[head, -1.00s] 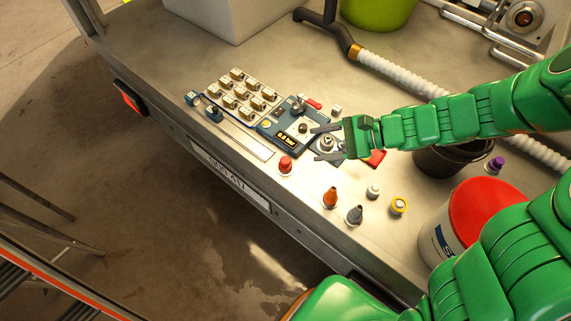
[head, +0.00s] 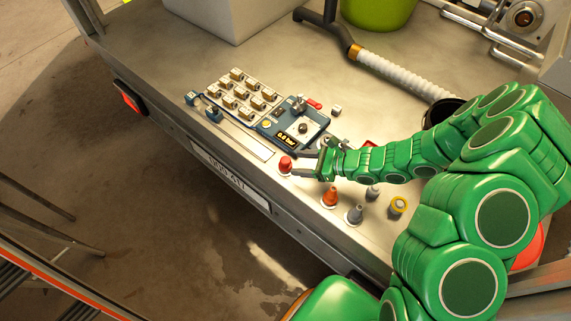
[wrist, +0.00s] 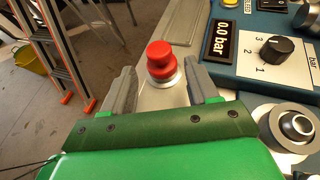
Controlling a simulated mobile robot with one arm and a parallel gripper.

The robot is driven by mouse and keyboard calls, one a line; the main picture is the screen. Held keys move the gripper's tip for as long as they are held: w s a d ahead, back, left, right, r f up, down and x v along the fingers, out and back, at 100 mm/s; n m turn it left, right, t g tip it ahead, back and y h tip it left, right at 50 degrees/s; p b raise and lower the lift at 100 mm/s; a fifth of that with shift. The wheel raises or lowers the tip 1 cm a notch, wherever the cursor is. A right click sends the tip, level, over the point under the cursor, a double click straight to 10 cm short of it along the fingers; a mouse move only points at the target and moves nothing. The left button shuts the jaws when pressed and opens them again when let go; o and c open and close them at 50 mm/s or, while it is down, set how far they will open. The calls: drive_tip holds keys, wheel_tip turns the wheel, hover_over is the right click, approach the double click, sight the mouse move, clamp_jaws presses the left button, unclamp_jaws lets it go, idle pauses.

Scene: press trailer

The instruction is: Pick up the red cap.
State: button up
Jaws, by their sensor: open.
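The red cap (head: 285,163) stands upright near the front edge of the metal trailer bed, on a small pale round base. In the wrist view the red cap (wrist: 160,58) is between and just ahead of the two grey fingers. My gripper (head: 305,163) is open and empty, its fingers pointing left towards the cap. In the wrist view my gripper (wrist: 163,88) shows one finger on each side of the cap's line, with gaps on both sides.
A blue control panel (head: 296,128) with a dial and display lies just behind the cap. An orange cone-shaped piece (head: 330,197), a grey one (head: 355,214) and a yellow ring piece (head: 398,206) stand to the right. The bed's front edge is close.

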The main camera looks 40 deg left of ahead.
sight(281, 163)
drive_tip(key=shift+f, duration=0.4)
drive_tip(key=shift+x, duration=3.85)
drive_tip(key=shift+c, duration=0.2)
drive_tip(key=c, duration=0.7)
